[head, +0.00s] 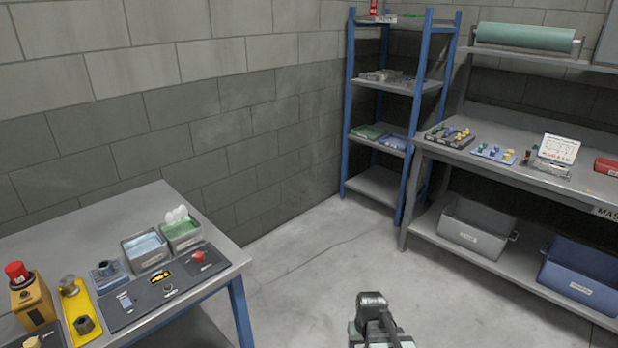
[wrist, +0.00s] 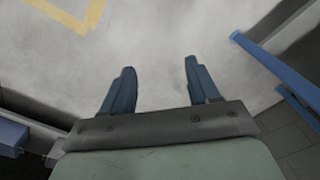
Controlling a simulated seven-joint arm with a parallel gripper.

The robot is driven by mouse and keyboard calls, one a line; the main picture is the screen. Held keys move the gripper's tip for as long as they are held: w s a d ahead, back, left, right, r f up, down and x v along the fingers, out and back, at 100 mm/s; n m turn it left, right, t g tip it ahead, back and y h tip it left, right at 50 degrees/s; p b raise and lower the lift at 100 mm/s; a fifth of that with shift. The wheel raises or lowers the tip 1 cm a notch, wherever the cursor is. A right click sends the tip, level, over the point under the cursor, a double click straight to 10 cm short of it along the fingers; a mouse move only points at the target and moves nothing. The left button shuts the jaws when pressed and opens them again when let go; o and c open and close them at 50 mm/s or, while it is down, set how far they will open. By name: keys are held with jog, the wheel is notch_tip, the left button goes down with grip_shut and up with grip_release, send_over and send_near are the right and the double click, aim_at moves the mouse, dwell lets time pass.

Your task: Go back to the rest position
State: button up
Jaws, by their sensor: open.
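My gripper (wrist: 158,82) shows in the wrist view with its two dark blue fingers spread apart. Nothing is between them, only pale floor beyond. In the head view part of my arm shows at the bottom centre, over the open floor to the right of the left table; the fingertips cannot be made out there.
A table (head: 222,258) at the left carries bins, a yellow tray (head: 78,306) and a control box (head: 32,298). A blue-framed shelf (head: 350,100) stands in the back corner. A workbench (head: 480,160) is at the right, with a grey bin (head: 472,238) and blue bin (head: 582,285) below. The floor (head: 310,260) between is clear.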

jog(key=s+f+g, duration=0.2)
jog(key=s+f, duration=0.5)
jog(key=s, duration=0.3)
jog(key=s+f+g, duration=0.2)
jog(key=s+f, duration=0.5)
jog(key=s, duration=0.4)
jog(key=s+d+f+g, duration=0.1)
jog(key=s+f+g, duration=0.1)
jog(key=s+f, duration=0.5)
jog(key=s, duration=0.3)
jog(key=shift+s+g, duration=0.15)
jog(key=shift+g, duration=0.25)
jog(key=shift+d, duration=0.1)
